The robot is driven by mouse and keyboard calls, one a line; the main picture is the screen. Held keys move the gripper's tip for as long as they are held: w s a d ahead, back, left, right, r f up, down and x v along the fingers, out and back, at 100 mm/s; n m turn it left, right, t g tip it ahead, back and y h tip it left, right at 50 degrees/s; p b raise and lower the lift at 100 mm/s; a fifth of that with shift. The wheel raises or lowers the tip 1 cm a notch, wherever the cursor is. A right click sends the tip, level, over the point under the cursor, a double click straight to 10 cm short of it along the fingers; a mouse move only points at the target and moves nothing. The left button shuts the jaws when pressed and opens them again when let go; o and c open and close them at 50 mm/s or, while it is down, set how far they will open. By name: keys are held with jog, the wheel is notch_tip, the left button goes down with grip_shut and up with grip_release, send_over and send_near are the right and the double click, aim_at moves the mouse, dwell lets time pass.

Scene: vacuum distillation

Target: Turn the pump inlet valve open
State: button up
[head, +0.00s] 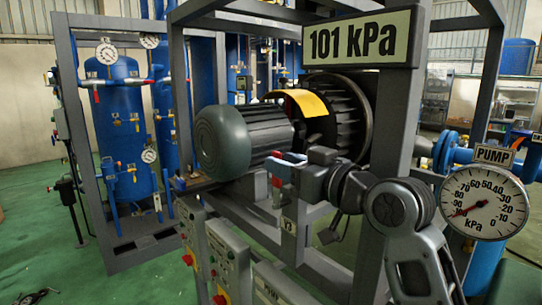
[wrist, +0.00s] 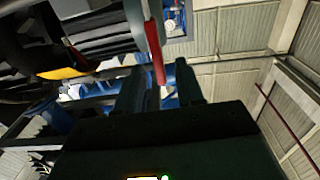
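A red lever handle (wrist: 155,52) shows in the wrist view, its lower end between the two fingertips of my gripper (wrist: 160,80). The fingers are apart, with a visible gap on the handle's right side; whether the left finger touches it is unclear. In the head view my gripper (head: 287,161) is beside the pump motor (head: 240,140), with a small red part (head: 277,182) just below it. The valve body is mostly hidden by my wrist and the frame. The display sign (head: 358,40) reads 101 kPa.
A grey steel frame (head: 390,150) surrounds the pump and stands close to my arm. A round PUMP gauge (head: 484,203) is at the right, its needle pointing lower left. Control boxes (head: 228,262) stand in front.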

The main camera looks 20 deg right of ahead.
jog(key=x, duration=0.4)
jog(key=shift+w+a+p, duration=0.1)
jog(key=shift+w+p, duration=0.25)
jog(key=shift+p, duration=0.05)
grip_shut()
